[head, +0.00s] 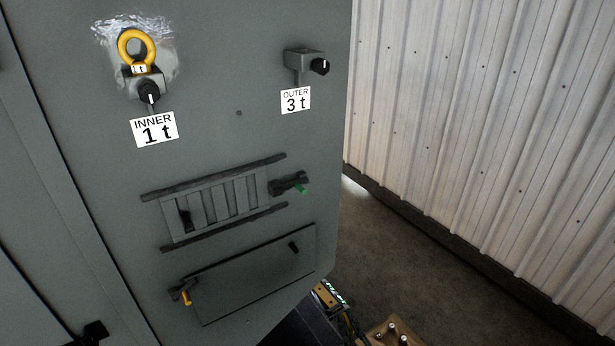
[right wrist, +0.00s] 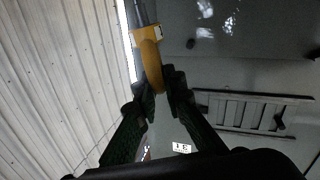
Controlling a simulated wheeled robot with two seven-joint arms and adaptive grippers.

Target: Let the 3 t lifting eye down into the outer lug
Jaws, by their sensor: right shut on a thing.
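The outer lug (head: 304,63) is a grey bracket with a black knob at the upper right of the grey cabinet face, above the "OUTER 3 t" label (head: 295,100). No eye sits in it. In the right wrist view, my right gripper (right wrist: 160,82) is shut on a yellow lifting eye (right wrist: 150,62). The eye has a white tag, too small to read, and a grey shank runs to the top of the picture. The eye is apart from the lug in the head view, where I cannot make out the eye. My left gripper is not in view.
Another yellow eye (head: 136,47), tagged "1 t", stands in the inner lug (head: 140,80) at the upper left. A slatted vent (head: 215,203) and a flat hatch (head: 252,277) lie below.

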